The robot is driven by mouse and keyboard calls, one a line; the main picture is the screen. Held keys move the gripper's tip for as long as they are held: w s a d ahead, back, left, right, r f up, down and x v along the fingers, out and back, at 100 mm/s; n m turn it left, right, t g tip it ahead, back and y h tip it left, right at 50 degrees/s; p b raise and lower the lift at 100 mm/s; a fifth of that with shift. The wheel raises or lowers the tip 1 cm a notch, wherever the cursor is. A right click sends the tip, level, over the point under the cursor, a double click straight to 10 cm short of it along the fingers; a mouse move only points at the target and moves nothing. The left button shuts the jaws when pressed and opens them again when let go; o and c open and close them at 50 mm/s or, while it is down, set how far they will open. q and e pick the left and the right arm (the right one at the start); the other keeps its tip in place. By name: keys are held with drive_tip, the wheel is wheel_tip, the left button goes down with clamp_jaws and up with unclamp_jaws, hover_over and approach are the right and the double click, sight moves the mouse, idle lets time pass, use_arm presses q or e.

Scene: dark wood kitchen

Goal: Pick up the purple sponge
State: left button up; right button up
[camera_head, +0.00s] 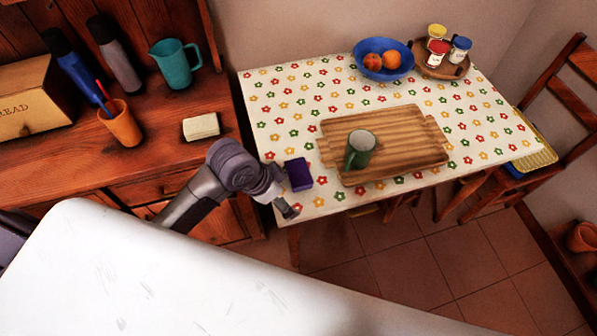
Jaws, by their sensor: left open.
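The purple sponge (298,174) lies on the flowered tablecloth of the table (318,206), close to its left front corner and left of the wooden cutting board. My left gripper (290,211) is just in front of and below the sponge in the head view, at the table's front left edge. It is open and looks empty. Whether it touches the sponge or the cloth cannot be told. My right gripper is not in view.
A green mug (360,149) stands on the cutting board (410,153). A blue fruit bowl (383,60) and a tray of jars (442,66) stand at the back. A pale block (201,126) lies on the wooden cabinet at left. A chair (560,90) stands at right.

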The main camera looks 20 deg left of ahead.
sight(298, 172)
use_arm(q)
drive_tip(key=w+a+r+m+g, duration=0.1)
drive_tip(key=w+a+r+m, duration=0.25)
drive_tip(key=w, duration=0.55)
drive_tip(key=shift+n, duration=0.45)
drive_tip(key=x, duration=0.7)
drive_tip(key=shift+w+a+f, duration=0.1)
drive_tip(key=shift+w+f, duration=0.15)
drive_tip(key=shift+f, duration=0.2)
drive_tip(key=shift+p+x, duration=0.7)
drive_tip(key=shift+x, duration=1.95)
drive_tip(key=shift+r, duration=0.1)
drive_tip(key=c, duration=0.4)
drive_tip(key=shift+w+r, duration=0.1)
drive_tip(key=shift+r, duration=0.4)
wheel_tip(298, 172, up, 3)
drive_tip(key=shift+f+b, duration=0.1)
drive_tip(key=shift+b, duration=0.25)
drive_tip(key=d+r, duration=0.2)
drive_tip(key=d, duration=0.2)
drive_tip(key=d+r+b, duration=0.1)
drive_tip(key=d+r, duration=0.1)
drive_tip(key=d, duration=0.2)
drive_tip(key=d+r+b, duration=0.1)
drive_tip(key=d+r, duration=0.2)
drive_tip(key=shift+d+r, duration=0.1)
drive_tip(key=shift+d, duration=0.3)
